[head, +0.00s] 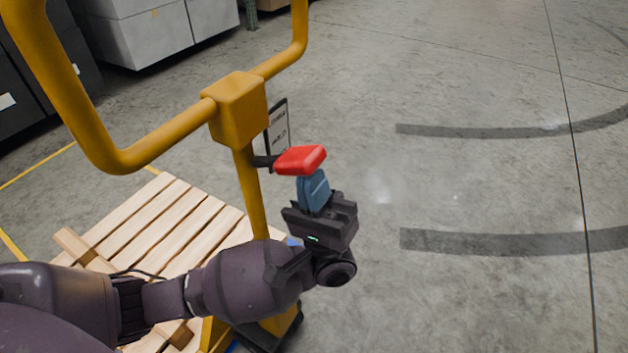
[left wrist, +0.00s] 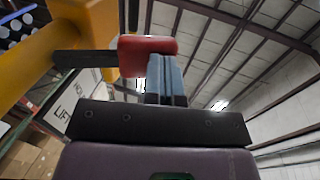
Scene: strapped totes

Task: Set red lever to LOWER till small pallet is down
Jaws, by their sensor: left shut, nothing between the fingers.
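The red lever (head: 301,160) sticks out to the right from the yellow handle post of a pallet jack, on a short dark arm. In the left wrist view the red lever (left wrist: 146,52) is just beyond my fingertips. My left gripper (head: 312,188) is shut and empty, its blue fingers pointing up directly beneath the lever; I cannot tell if they touch it. A label plate (head: 277,133) stands behind the lever, and "LIFT" is readable on it in the left wrist view (left wrist: 65,108). The small wooden pallet (head: 165,225) is at lower left, partly hidden by my left arm. My right gripper is out of view.
Grey boxes (head: 140,35) stand at the back left. The concrete floor to the right is open, with dark curved marks (head: 500,241).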

